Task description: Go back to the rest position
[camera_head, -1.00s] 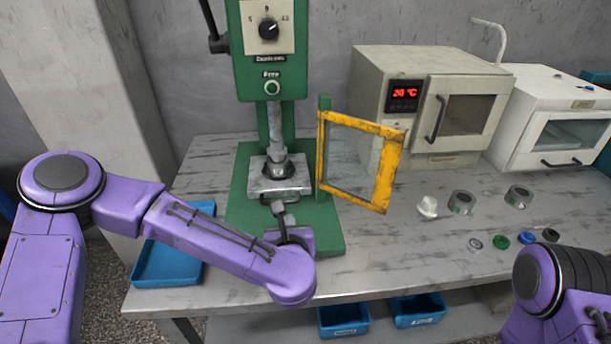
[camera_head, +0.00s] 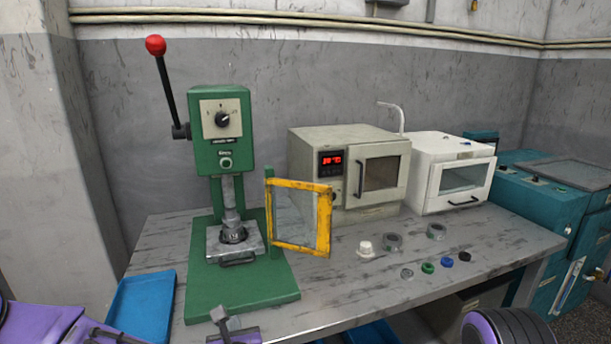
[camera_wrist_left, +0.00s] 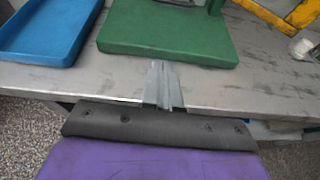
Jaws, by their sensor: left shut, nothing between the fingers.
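My left gripper (camera_head: 222,318) is low in the head view, in front of the green press base, shut and empty. In the left wrist view the left gripper (camera_wrist_left: 162,82) has its fingers together, pointing at the front edge of the press base (camera_wrist_left: 165,45). The green press (camera_head: 225,160) stands on the table, its yellow-framed guard (camera_head: 328,222) swung out to the right. A metal part sits on the press plate under the ram. Part of my right arm shows at the bottom right; its gripper is out of view.
A blue tray (camera_head: 140,305) lies left of the press. A beige oven (camera_head: 310,165) and a white machine (camera_head: 425,170) stand at the back right. A white piece (camera_head: 366,250), metal rings (camera_head: 395,242) and several small caps lie on the table (camera_head: 375,293).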

